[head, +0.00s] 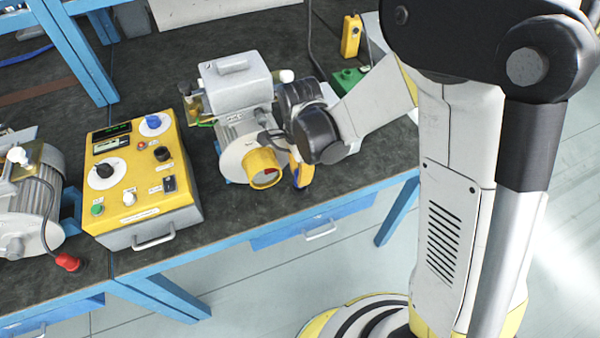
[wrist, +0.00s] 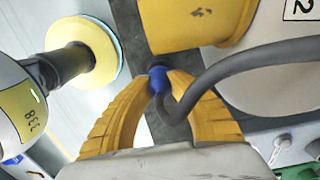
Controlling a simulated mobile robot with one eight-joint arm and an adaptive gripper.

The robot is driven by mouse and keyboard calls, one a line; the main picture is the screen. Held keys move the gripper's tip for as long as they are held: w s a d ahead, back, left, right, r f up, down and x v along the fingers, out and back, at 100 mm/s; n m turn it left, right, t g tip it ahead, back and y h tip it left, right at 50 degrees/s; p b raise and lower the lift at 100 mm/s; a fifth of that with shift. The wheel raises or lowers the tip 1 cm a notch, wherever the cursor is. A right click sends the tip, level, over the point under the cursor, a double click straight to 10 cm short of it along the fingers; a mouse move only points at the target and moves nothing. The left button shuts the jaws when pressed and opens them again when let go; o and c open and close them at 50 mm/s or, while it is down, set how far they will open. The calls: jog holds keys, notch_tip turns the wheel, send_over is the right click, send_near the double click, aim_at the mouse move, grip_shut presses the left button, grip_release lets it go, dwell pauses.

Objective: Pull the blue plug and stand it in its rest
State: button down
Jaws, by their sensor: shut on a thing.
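My gripper (wrist: 158,82) has its yellow fingers shut on the blue plug (wrist: 157,78) in the wrist view. A thick dark cable (wrist: 225,70) curves from the plug to the right. In the head view my gripper (head: 303,176) is at the right side of the blower (head: 238,130), by its yellow outlet ring (head: 263,168), and my wrist hides much there. The ring also shows above the fingers in the wrist view (wrist: 190,22), apart from the plug.
A yellow control box (head: 140,185) with knobs stands left of the blower. A second blower (head: 30,205) with a red plug (head: 67,262) is at far left. A green block (head: 347,80) and a yellow device (head: 351,36) are behind my wrist. The bench front edge is close.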

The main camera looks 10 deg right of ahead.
jog(key=shift+f+b, duration=1)
jog(key=shift+f, duration=0.15)
dwell(0.4)
jog(key=c, duration=1.2)
grip_release()
jog(key=shift+c, duration=0.2)
notch_tip(320, 180, up, 12)
jog(key=shift+r, duration=0.1)
